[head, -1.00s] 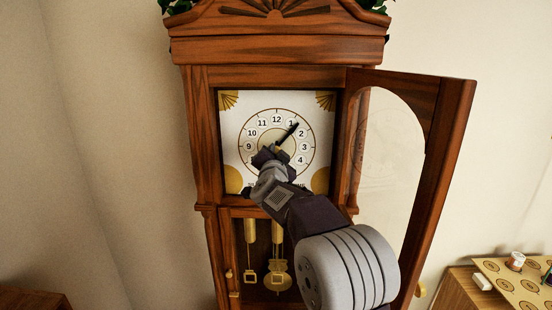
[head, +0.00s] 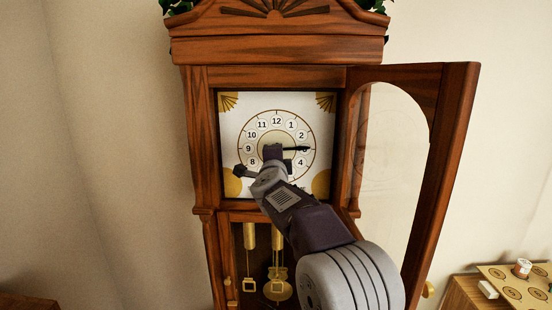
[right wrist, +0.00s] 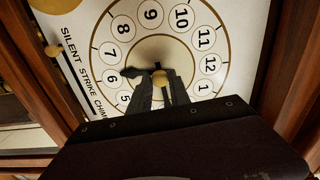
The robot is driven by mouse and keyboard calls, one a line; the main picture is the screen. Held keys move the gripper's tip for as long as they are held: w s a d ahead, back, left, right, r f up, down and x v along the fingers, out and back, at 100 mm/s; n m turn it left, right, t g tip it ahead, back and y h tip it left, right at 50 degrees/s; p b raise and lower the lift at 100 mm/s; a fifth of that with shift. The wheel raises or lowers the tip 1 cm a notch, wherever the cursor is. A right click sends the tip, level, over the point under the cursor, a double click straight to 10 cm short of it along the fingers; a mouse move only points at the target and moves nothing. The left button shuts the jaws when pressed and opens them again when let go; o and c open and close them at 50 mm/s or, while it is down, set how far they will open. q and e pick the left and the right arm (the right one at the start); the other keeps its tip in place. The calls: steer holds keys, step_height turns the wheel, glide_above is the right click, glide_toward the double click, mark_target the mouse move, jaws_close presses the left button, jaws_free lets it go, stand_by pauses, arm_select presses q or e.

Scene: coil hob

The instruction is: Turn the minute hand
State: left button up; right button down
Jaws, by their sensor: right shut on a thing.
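The clock dial (head: 230,128) is white with a ring of black numbers. The black minute hand (head: 298,149) points right, at about the 3. My right gripper (head: 274,151) is shut on the minute hand near the dial's centre and hides part of it. In the right wrist view its two fingers (right wrist: 163,90) stand close together by the brass centre. A black hour hand (right wrist: 131,72) points between 6 and 7 in that view. My arm covers the lower numbers in the head view. My left gripper is not in view.
The wooden clock case (head: 203,140) surrounds the dial. Its glazed door (head: 452,150) stands open on the right, close beside my right arm. Brass weights and a pendulum (head: 278,290) hang below. A small table with a patterned board (head: 525,292) is at the lower right.

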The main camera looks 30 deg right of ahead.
steer(key=shift+m, duration=0.5)
steer(key=c, duration=1.2)
jaws_free()
steer(key=shift+c, duration=0.2)
steer(key=b+v, duration=0.2)
steer(key=v, duration=0.7)
